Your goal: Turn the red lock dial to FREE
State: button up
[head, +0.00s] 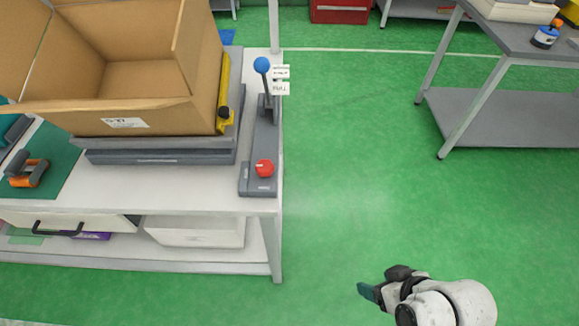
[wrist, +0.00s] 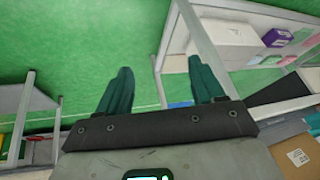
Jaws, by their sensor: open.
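The red lock dial (head: 264,168) sits on a grey base plate (head: 258,188) at the front right corner of the white workbench in the head view. A lever with a blue knob (head: 261,65) stands behind it, with small white label tags beside it. The lettering near the dial is too small to read, so I cannot tell its setting. My gripper (head: 367,291) is over the green floor, right of the bench and apart from the dial. In the wrist view my gripper (wrist: 160,88) shows two dark green fingers spread apart with nothing between them. The dial does not show in the wrist view.
An open cardboard box (head: 120,115) stands on a grey platform on the bench. An orange-handled tool (head: 28,174) lies on a green mat at the left. Another grey table (head: 515,40) stands at the back right. The green floor between is clear.

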jog(key=w+a+r+n+t+y+b, duration=0.25)
jog(key=w+a+n+t+y, duration=0.2)
jog(key=w+a, duration=0.5)
jog(key=t+y+b, duration=0.2)
jog(key=t+y, duration=0.2)
jog(key=y, duration=0.1)
send_near(270, 171)
jog(key=x, duration=0.2)
jog(key=shift+n, duration=0.35)
jog(key=p+x, duration=0.2)
jog(key=x, duration=0.8)
jog(key=shift+c, duration=0.2)
jog(key=c, duration=0.9)
